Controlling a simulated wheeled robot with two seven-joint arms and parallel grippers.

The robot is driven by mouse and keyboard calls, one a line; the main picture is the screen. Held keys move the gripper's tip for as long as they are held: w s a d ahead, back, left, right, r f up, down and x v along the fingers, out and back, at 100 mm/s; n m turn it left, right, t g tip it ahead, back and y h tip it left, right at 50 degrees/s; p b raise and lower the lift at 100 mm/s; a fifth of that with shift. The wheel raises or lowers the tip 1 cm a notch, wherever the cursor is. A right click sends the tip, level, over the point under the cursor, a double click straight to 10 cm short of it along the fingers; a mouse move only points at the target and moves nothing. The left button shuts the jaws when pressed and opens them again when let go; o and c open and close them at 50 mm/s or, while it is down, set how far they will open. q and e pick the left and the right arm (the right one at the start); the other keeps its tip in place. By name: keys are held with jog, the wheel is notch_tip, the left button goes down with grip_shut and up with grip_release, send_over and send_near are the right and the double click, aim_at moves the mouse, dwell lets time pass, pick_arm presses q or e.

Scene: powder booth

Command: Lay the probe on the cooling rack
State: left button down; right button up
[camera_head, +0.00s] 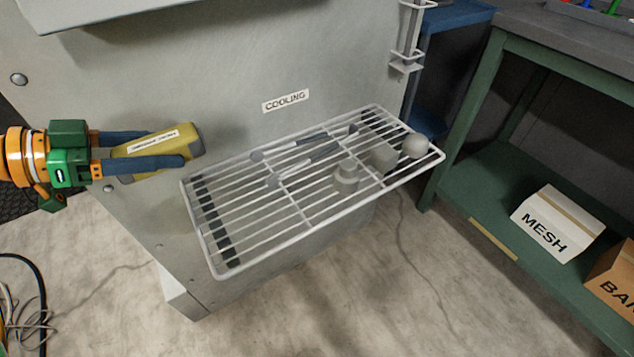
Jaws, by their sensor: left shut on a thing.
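My left gripper (143,152) comes in from the left and is shut on a yellow, boxy probe (187,139) with a white label whose print is too small to read. The blue fingers lie along both sides of the probe, and its rounded end points to the right. It is held just left of the cooling rack (299,203), apart from it. The rack is a white wire shelf fixed to a grey panel under a "COOLING" label (285,101). My right gripper is not in view.
On the rack's far and right part lie slim grey pieces (305,161), a stepped grey knob (347,176), a grey block (382,156) and a grey ball (415,146). The rack's left and near part is bare. A green shelf with a MESH box (556,223) stands right.

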pick_arm(q)
jog(key=shift+s+d+f, duration=0.15)
jog(key=shift+d+f, duration=0.05)
jog(key=shift+f, duration=0.05)
jog(key=s+d+f, duration=0.1)
jog(key=d+f, duration=0.2)
jog(key=d, duration=0.5)
jog(key=b, duration=0.2)
send_over(265, 225)
jog(key=a, duration=0.1)
notch_tip(265, 225, down, 5)
jog(key=shift+w+f, duration=0.1)
jog(key=shift+d+f, duration=0.15)
jog(key=shift+f, duration=0.15)
jog(key=f, duration=0.1)
jog(key=f+b, duration=0.1)
jog(key=f, duration=0.1)
jog(key=shift+d+f, duration=0.1)
jog(key=shift+d, duration=0.3)
jog(key=shift+f, duration=0.4)
jog(key=shift+r, duration=0.1)
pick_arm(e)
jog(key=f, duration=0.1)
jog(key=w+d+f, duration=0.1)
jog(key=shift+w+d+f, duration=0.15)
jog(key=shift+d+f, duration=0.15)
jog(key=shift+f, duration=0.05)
